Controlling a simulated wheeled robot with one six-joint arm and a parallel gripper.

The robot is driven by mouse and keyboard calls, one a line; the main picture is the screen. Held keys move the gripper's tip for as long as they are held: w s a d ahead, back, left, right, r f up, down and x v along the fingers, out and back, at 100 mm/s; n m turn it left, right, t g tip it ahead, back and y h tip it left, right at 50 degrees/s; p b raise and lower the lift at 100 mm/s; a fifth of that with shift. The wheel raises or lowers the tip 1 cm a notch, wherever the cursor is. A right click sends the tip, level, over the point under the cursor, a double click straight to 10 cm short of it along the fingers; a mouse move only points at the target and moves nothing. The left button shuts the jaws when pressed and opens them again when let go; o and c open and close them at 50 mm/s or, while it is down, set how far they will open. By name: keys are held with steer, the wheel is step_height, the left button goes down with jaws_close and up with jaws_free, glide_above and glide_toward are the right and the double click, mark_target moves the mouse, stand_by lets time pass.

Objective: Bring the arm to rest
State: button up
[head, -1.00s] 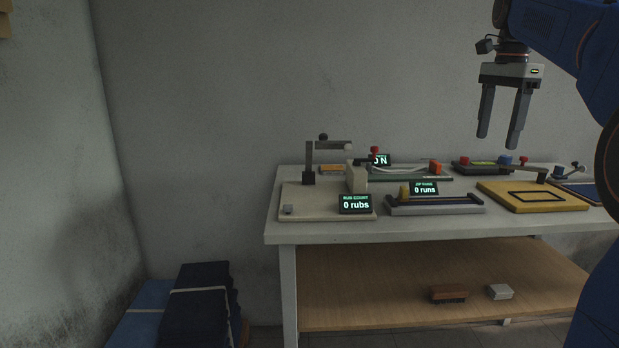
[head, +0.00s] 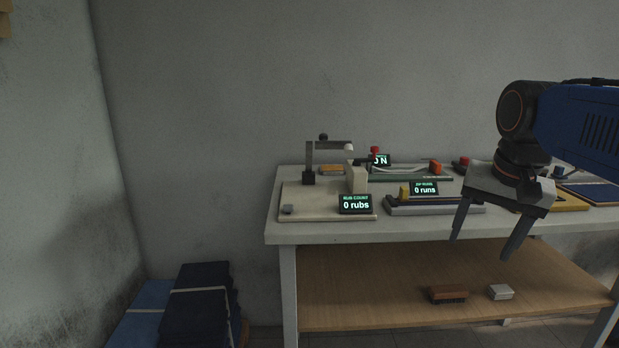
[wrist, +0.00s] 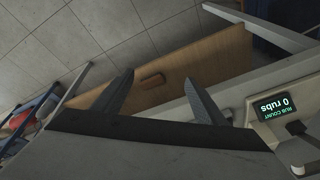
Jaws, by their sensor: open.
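My gripper (head: 482,245) is open and empty in the head view. It hangs at the front right of the workbench, fingers pointing down and slightly left, in front of the bench edge. My blue arm comes in from the right. In the wrist view, the two fingers of my gripper (wrist: 162,100) are spread apart with nothing between them. The lower wooden shelf (wrist: 190,70) shows beyond them. The gripper hides part of the yellow board (head: 570,202) in the head view.
The white workbench (head: 330,233) carries a "0 rubs" display (head: 355,204), a "0 runs" display (head: 424,188) and several fixtures. A brown brush (head: 448,294) and a pale block (head: 500,292) lie on the lower shelf. Dark folded stacks (head: 200,310) stand at left.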

steer(key=s+a+f+n+t, duration=0.1)
steer(key=s+f+n, duration=0.2)
steer(key=s+f, duration=0.3)
steer(key=s+a+f+n, duration=0.2)
steer(key=s+f, duration=0.4)
steer(key=f, duration=0.5)
steer(key=shift+a+f+n+t, duration=0.25)
steer(key=shift+n+t, duration=0.15)
steer(key=shift+n, duration=0.3)
